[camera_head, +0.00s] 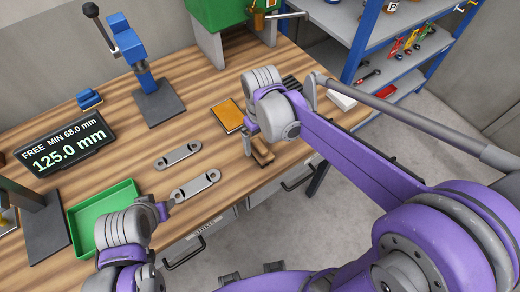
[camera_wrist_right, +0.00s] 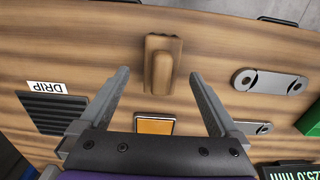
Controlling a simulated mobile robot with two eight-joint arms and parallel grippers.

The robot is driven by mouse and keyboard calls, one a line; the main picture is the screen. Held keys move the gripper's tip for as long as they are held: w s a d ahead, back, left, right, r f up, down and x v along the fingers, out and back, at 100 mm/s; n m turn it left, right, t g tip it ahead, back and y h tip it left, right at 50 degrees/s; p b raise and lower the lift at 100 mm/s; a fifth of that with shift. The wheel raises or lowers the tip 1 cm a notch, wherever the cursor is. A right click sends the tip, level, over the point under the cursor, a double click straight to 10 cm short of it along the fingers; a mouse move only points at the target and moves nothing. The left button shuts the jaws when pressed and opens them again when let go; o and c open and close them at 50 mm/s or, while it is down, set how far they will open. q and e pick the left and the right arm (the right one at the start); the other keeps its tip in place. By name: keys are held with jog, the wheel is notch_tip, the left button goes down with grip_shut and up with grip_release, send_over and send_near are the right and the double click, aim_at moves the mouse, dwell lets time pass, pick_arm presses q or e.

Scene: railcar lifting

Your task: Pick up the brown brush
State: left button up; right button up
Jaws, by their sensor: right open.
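The brown brush (camera_wrist_right: 161,64) lies on the wooden bench near its front edge, a wooden block with a raised strip. In the head view the brush (camera_head: 263,155) is partly hidden by my right wrist. My right gripper (camera_wrist_right: 159,75) is open. In the wrist view its two fingers stand apart on either side of the brush, with clear gaps and no contact visible. In the head view my right gripper (camera_head: 256,143) shows one finger left of the brush. My left gripper (camera_head: 163,210) is at the lower left beside the green tray; its jaws are mostly hidden.
An orange pad (camera_head: 227,115) lies behind the brush. Two grey metal links (camera_head: 178,155) (camera_head: 195,185) lie to its left. The green tray (camera_head: 75,215), display (camera_head: 65,147) and blue stand (camera_head: 148,82) are further left. A dark drip mat (camera_wrist_right: 55,112) lies to the other side.

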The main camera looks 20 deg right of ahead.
aim_at(260, 144)
notch_tip(260, 144, down, 4)
jog(key=shift+w+a+r, duration=0.1)
jog(key=shift+a+r, duration=0.05)
jog(key=shift+r, duration=0.1)
grip_shut()
notch_tip(260, 144, up, 10)
jog(key=shift+r, duration=0.1)
dwell(0.8)
jog(key=c, duration=0.7)
grip_release()
jog(key=c, duration=0.6)
